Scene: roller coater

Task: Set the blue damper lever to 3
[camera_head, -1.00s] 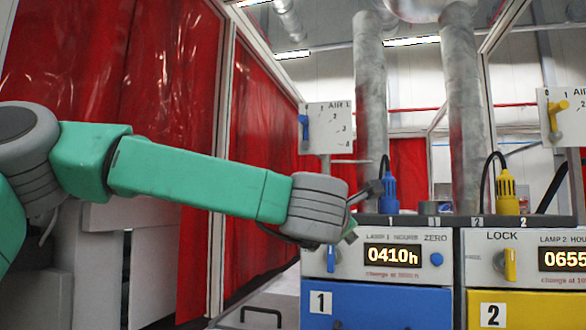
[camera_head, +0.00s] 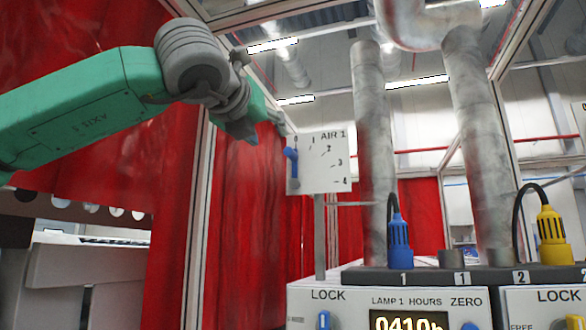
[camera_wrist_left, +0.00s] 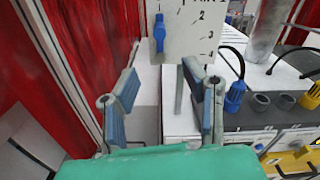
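The blue damper lever (camera_head: 292,165) is on the white AIR 1 panel (camera_head: 318,172), near its left edge. It stands about vertical below the 0 mark, with marks 1 to 4 curving down to its right. It also shows in the left wrist view (camera_wrist_left: 159,33). My left gripper (camera_head: 281,125) is at the panel's upper left in the head view, partly hidden by its own wrist. In the left wrist view its two fingers (camera_wrist_left: 163,100) are wide apart with nothing between them. The lever appears beyond the fingers, untouched. My right gripper is not in view.
A post (camera_head: 320,235) carries the panel. A blue lamp plug (camera_head: 399,245) and a yellow one (camera_head: 552,238) stand on the machine top to the right. Metal pipes (camera_head: 372,150) rise behind. A red curtain (camera_head: 245,210) hangs close on the left.

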